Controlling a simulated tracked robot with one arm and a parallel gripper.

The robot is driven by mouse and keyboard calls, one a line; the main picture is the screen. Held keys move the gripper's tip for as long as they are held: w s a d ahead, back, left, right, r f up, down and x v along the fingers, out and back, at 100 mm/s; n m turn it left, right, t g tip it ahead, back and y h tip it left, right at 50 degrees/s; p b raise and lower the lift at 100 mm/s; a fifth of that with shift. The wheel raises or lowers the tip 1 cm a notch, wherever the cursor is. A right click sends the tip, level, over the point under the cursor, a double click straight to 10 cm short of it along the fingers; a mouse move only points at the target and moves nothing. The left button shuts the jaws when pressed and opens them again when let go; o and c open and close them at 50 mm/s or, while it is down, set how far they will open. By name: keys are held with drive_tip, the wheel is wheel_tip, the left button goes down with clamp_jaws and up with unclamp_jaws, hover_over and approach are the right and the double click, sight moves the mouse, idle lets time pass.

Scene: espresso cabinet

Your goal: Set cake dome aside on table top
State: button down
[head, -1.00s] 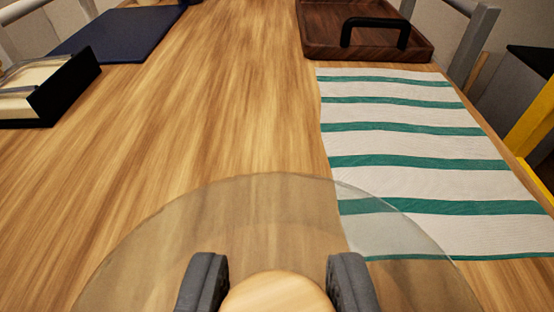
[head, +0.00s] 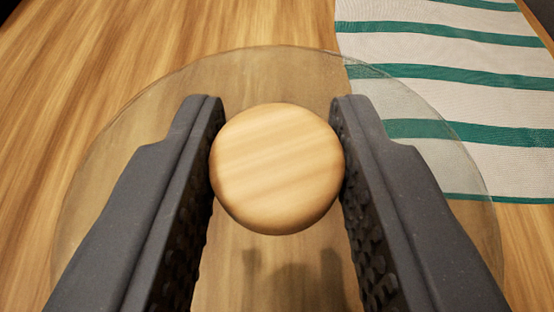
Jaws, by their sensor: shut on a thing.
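The cake dome (head: 270,75) is a clear, round glass cover with a round, light wooden knob (head: 277,168) on top. My gripper (head: 277,165) is shut on the knob, with one dark finger against each side of it. The wooden table top (head: 120,60) shows through and around the glass. The dome's right side overlaps the striped cloth in the picture. Its lower rim is out of view, so I cannot tell whether it touches the table.
A white cloth with green stripes (head: 450,60) lies on the table at the upper right. The table to the upper left of the dome is bare.

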drive_tip(key=shift+f, duration=0.1)
drive_tip(key=c, duration=1.1)
unclamp_jaws()
drive_tip(key=shift+o, duration=0.2)
drive_tip(key=shift+s+r, duration=0.1)
drive_tip(key=shift+r, duration=0.15)
drive_tip(key=p+v, duration=0.2)
drive_tip(key=v, duration=0.9)
drive_tip(key=shift+s+p, duration=0.4)
drive_tip(key=shift+r, duration=0.1)
